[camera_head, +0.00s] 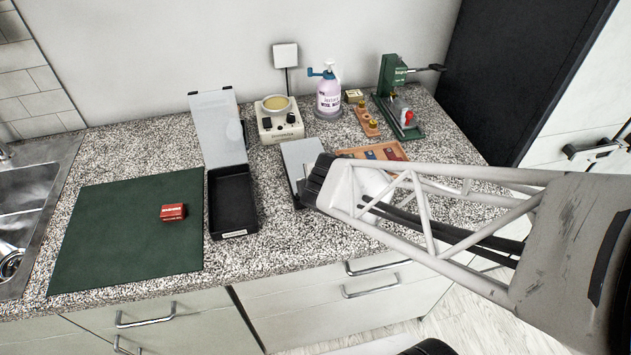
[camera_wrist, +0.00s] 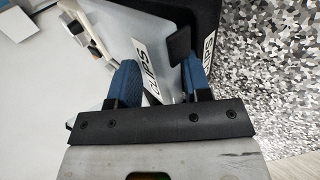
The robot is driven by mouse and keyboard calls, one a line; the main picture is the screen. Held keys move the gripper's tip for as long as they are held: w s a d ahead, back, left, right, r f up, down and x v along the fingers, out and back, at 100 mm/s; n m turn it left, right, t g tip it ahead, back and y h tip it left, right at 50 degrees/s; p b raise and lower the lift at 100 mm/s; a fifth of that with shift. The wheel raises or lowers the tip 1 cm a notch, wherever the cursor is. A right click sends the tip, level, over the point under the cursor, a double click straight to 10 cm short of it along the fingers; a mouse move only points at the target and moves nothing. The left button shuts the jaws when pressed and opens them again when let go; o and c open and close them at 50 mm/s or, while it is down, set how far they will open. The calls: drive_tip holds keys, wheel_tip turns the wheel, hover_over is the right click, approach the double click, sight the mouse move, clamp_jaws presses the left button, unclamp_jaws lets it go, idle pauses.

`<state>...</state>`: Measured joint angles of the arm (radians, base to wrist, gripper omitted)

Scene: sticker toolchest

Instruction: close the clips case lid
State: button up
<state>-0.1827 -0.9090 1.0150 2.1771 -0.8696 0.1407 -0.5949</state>
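The clips case is the one at my gripper. In the head view its pale translucent lid (camera_head: 303,158) stands raised, and my gripper hides much of its body. In the wrist view the lid (camera_wrist: 158,22) bears a CLIPS label and a dark tab. The dark case body (camera_wrist: 207,18), also labelled CLIPS, lies to the right of the lid. My gripper (camera_wrist: 160,82) has its two blue fingers apart, one on each side of the lid's edge. Whether a finger touches the lid is unclear. In the head view my gripper (camera_head: 312,183) is dark and its fingers are hidden.
A second open case (camera_head: 231,200) with a raised lid stands left, beside a green mat (camera_head: 120,235) with a red box (camera_head: 173,212). A dial device (camera_head: 279,122), spray bottle (camera_head: 328,95), green press (camera_head: 395,95) and wooden tray (camera_head: 392,149) stand behind and right.

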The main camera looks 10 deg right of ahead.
drive_tip(key=shift+s+f, duration=0.1)
drive_tip(key=shift+f, duration=0.05)
idle(0.3)
drive_tip(key=shift+w+r, duration=0.3)
drive_tip(key=shift+r, duration=0.6)
drive_tip(key=shift+w+r, duration=0.25)
drive_tip(key=shift+r, duration=0.6)
drive_tip(key=shift+w+r, duration=0.4)
drive_tip(key=shift+r, duration=0.4)
drive_tip(key=shift+w+r, duration=0.4)
drive_tip(key=shift+r, duration=0.45)
drive_tip(key=shift+w+r+g, duration=0.45)
drive_tip(key=shift+r+g, duration=0.05)
drive_tip(key=shift+r, duration=0.05)
drive_tip(key=shift+w+r+g, duration=0.9)
drive_tip(key=shift+r, duration=0.1)
drive_tip(key=shift+w+r+g, duration=1.7)
drive_tip(key=shift+w+g, duration=3.1)
drive_tip(key=shift+w, duration=3.9)
drive_tip(key=shift+h, duration=0.3)
drive_tip(key=shift+a+v, duration=0.15)
drive_tip(key=shift+v, duration=1.3)
drive_tip(key=shift+a+v, duration=0.15)
drive_tip(key=shift+v, duration=1.3)
